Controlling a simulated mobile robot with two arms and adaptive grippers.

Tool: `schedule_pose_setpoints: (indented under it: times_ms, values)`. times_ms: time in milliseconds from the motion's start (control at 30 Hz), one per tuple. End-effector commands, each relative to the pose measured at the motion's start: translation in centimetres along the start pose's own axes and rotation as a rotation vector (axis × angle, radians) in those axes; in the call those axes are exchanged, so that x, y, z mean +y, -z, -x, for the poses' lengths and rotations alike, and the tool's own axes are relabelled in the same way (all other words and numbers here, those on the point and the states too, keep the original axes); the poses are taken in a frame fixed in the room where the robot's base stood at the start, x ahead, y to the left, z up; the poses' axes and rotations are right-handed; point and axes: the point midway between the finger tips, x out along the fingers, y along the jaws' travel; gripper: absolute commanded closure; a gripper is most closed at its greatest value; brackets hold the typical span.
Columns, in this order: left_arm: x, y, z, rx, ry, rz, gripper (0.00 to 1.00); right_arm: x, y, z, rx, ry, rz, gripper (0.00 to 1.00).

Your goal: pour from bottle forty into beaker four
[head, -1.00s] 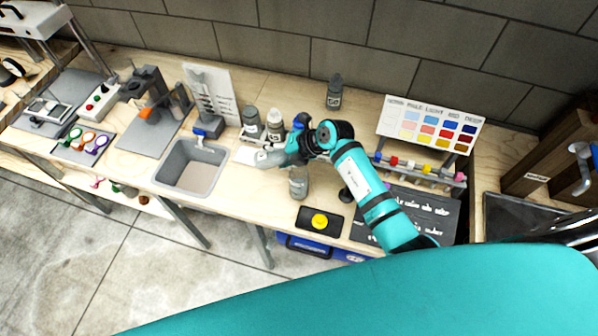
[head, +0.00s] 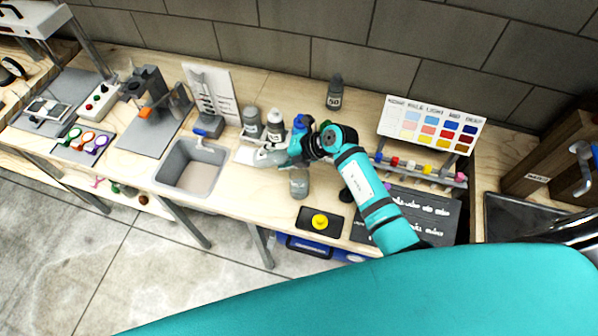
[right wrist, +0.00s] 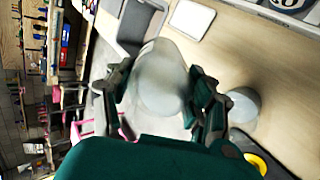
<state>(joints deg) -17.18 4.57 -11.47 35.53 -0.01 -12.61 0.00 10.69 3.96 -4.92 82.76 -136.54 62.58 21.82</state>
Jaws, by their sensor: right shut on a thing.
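My right gripper (right wrist: 155,88) is shut on a grey bottle-like vessel (right wrist: 158,75). In the head view this vessel (head: 264,156) lies tilted well over toward the left, just above the bench, to the right of the sink. Its number cannot be read. A grey cylindrical vessel (head: 299,182) stands upright on the bench in front of the gripper, apart from the held one. It also shows at the right in the right wrist view (right wrist: 243,103). I cannot read a number on it, so which is beaker four is unclear. My left gripper is not in view.
Grey bottles (head: 252,122) and (head: 275,126) stand behind the held vessel, and a bottle marked 50 (head: 334,92) stands by the wall. The sink (head: 218,166) is at the left. A black pad with a yellow disc (head: 319,220) is near the front edge.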

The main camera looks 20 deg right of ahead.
Motion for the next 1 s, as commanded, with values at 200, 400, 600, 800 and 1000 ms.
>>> schedule_pose_setpoints:
  times_ms: [200, 400, 600, 800, 1000]
  values:
    - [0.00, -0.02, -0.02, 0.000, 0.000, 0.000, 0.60, 0.03, -0.04, -0.05, -0.005, -0.020, -0.001, 0.96]
    - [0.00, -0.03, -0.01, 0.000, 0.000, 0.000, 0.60, -0.03, -0.04, -0.12, -0.009, -0.035, -0.001, 0.96]
    - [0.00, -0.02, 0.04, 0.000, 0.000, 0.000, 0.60, 0.00, -0.02, -0.18, -0.012, -0.052, 0.000, 0.96]
    - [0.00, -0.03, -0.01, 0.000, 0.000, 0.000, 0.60, -0.08, -0.02, -0.28, -0.014, -0.067, -0.001, 0.96]
    - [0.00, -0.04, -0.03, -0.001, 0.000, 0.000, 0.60, -0.13, -0.01, -0.36, -0.017, -0.082, -0.001, 0.96]
